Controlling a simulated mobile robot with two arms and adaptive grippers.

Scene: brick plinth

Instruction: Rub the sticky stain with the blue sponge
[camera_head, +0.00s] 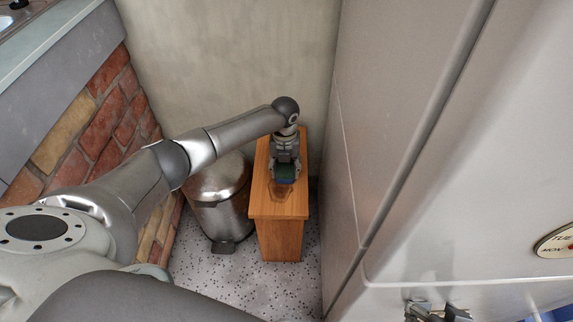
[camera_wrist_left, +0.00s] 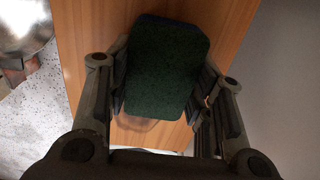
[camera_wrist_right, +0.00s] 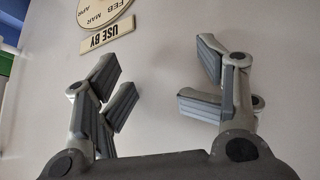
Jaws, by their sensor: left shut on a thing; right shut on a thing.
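The blue sponge (camera_wrist_left: 166,70) has a dark green pad facing the left wrist camera, with a blue edge at its far end. My left gripper (camera_head: 285,172) is shut on it, with fingers along both sides, low over the wooden stand (camera_head: 262,207). I cannot tell if the sponge touches the wood. A brownish stain (camera_wrist_left: 140,124) shows on the wood beside the sponge, partly hidden by it; it also shows as a faint dark patch in the head view (camera_head: 281,193). My right gripper (camera_wrist_right: 165,85) has its fingers wide apart, with nothing between them, facing a pale surface.
A metal pedal bin (camera_head: 217,195) stands close left of the stand. A tall pale cabinet or fridge (camera_head: 400,120) is close on the right, with a round dial (camera_wrist_right: 103,8) and "USE BY" label. A wall is behind; speckled floor (camera_head: 240,272) is clear in front.

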